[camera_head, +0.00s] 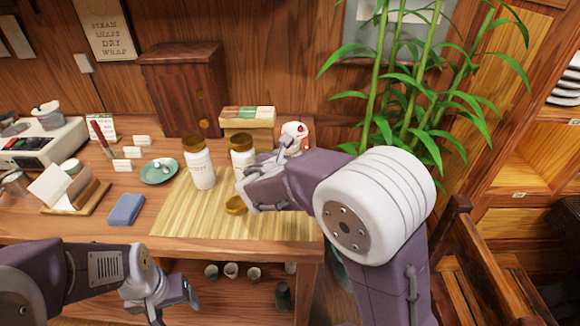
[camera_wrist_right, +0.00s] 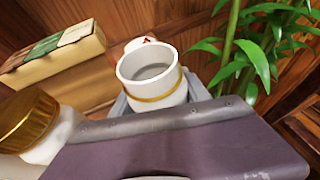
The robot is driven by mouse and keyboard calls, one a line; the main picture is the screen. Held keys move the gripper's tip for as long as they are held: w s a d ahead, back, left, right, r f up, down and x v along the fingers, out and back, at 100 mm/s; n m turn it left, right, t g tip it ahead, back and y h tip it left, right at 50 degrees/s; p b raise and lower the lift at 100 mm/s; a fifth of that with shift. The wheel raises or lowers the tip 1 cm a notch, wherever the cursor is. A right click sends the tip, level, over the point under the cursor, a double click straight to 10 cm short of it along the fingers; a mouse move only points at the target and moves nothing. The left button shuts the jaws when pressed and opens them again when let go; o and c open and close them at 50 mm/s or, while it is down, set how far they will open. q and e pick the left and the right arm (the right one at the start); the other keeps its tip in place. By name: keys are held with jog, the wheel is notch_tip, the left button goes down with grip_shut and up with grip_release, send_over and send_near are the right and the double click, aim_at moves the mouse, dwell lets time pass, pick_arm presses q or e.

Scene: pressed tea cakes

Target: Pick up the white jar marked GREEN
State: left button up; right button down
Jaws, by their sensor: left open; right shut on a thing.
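Two white jars with brown-gold lids stand upright on the bamboo mat (camera_head: 175,215): a left jar (camera_head: 201,172) and a right jar (camera_head: 242,159). Their label lettering is too small to read. My right gripper (camera_head: 252,192) is low over the mat, in front of the right jar. In the right wrist view it is shut on a white round vessel (camera_wrist_right: 153,88) with a hollow end and gold band; no word shows on it. A gold lid-like disc (camera_head: 236,205) shows beside the gripper; I cannot tell whether it is loose. My left gripper (camera_head: 182,299) is open and empty, low before the table.
A white figurine with red marks (camera_head: 295,131) stands behind my right arm. A green saucer (camera_head: 159,171), a blue cloth (camera_head: 126,209) and a wooden box (camera_head: 186,90) are left and behind. A leafy plant (camera_head: 400,100) rises at the right. The mat's front left is clear.

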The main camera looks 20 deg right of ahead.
jog(key=shift+r+p, duration=1.05)
jog(key=shift+r, duration=1.15)
jog(key=s+d+r+p, duration=0.1)
jog(key=s+d+r, duration=0.5)
jog(key=d, duration=0.4)
jog(key=shift+r+p, duration=0.3)
jog(key=shift+p, duration=0.1)
